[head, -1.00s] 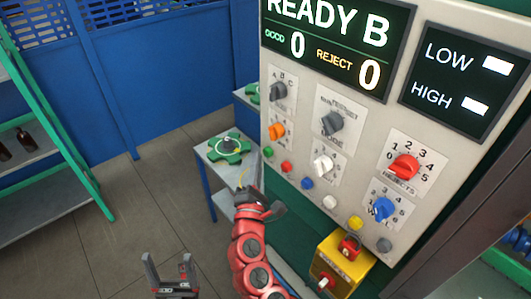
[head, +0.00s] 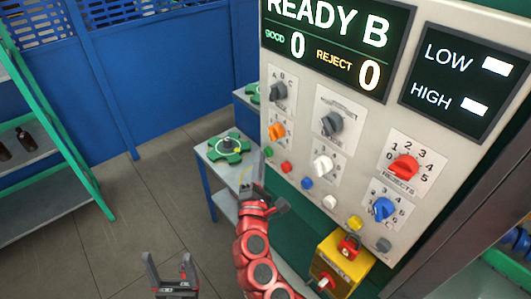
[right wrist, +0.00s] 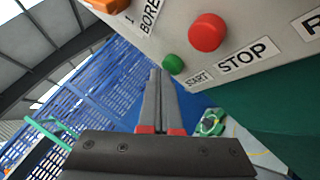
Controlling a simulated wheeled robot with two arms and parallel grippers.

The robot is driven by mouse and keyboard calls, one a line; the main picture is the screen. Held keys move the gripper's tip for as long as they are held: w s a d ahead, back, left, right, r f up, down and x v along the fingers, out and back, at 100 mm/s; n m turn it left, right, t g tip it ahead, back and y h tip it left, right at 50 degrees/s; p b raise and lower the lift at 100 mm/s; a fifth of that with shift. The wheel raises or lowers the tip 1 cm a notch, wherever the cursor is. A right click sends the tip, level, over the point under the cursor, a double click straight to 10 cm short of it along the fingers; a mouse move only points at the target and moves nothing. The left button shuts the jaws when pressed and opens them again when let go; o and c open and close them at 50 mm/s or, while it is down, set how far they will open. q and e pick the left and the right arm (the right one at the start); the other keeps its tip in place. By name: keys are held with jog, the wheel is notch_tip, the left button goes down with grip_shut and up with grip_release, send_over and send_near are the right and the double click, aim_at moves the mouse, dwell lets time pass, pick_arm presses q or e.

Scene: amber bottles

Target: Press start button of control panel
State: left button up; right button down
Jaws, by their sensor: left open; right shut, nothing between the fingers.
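The control panel (head: 345,110) fills the right of the head view. Its small green start button (head: 268,152) sits low at the panel's left edge, and it also shows in the right wrist view (right wrist: 173,64) above the START label (right wrist: 198,78). My right gripper (head: 258,156) is shut and empty, beside the green button in the head view. In the right wrist view its closed fingertips (right wrist: 155,75) lie just left of the button; I cannot tell whether they touch it. My left gripper (head: 171,258) is open and empty, low over the floor.
The red stop button (head: 286,167) is close to the green one. Knobs and more buttons cover the panel, with a yellow box (head: 343,265) below. A small table (head: 209,153) with a green star-shaped part (head: 229,147) stands behind my right gripper. Shelving (head: 50,200) is left.

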jog(key=shift+w+d, duration=0.15)
jog(key=shift+d, duration=0.05)
dwell(0.5)
jog(key=shift+s+a, duration=0.55)
jog(key=shift+a, duration=0.2)
jog(key=s+a+b, duration=0.1)
jog(key=a, duration=0.1)
jog(key=s+a+b, duration=0.1)
jog(key=s+a, duration=0.1)
jog(key=shift+f, duration=0.1)
dwell(0.9)
